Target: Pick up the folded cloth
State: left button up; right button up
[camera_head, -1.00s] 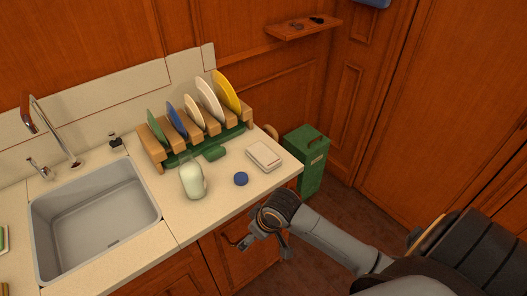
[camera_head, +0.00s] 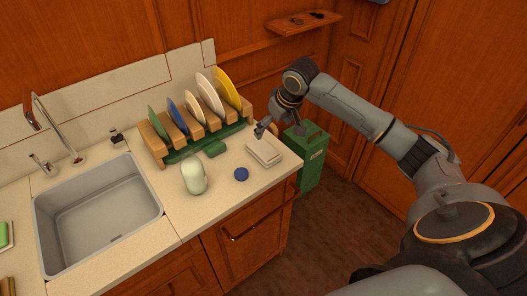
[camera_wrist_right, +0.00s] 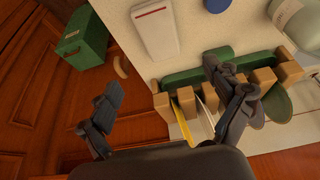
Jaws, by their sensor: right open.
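The folded cloth (camera_head: 264,152) is a small white rectangle lying flat on the counter near its right end. In the right wrist view the cloth (camera_wrist_right: 156,28) shows at the top with a red stripe on it. My right gripper (camera_head: 262,130) hangs from the arm just above and behind the cloth's far left corner, apart from it as far as I can tell. In the right wrist view my right gripper (camera_wrist_right: 165,90) is open, its two fingers wide apart with nothing between them. My left gripper is not in view.
A wooden dish rack (camera_head: 159,153) with several plates stands behind the cloth. A green sponge-like block (camera_head: 216,149), a blue round piece (camera_head: 241,174) and a pale jar (camera_head: 193,177) are left of it. A green bin (camera_head: 314,165) stands beyond the counter's right end. The sink (camera_head: 98,215) is at left.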

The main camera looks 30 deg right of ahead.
send_over(264, 150)
jog(key=s, duration=0.1)
notch_tip(264, 150, down, 7)
jog(key=shift+s+d+r+p, duration=0.15)
jog(key=shift+p, duration=0.3)
jog(key=shift+f+p, duration=0.3)
jog(key=shift+f, duration=0.2)
jog(key=x, duration=0.2)
jog(key=p+x, duration=0.1)
jog(key=shift+s+f, duration=0.2)
jog(key=shift+f, duration=0.2)
jog(key=shift+w+f, duration=0.2)
jog(key=shift+f, duration=0.2)
jog(key=c, duration=1.1)
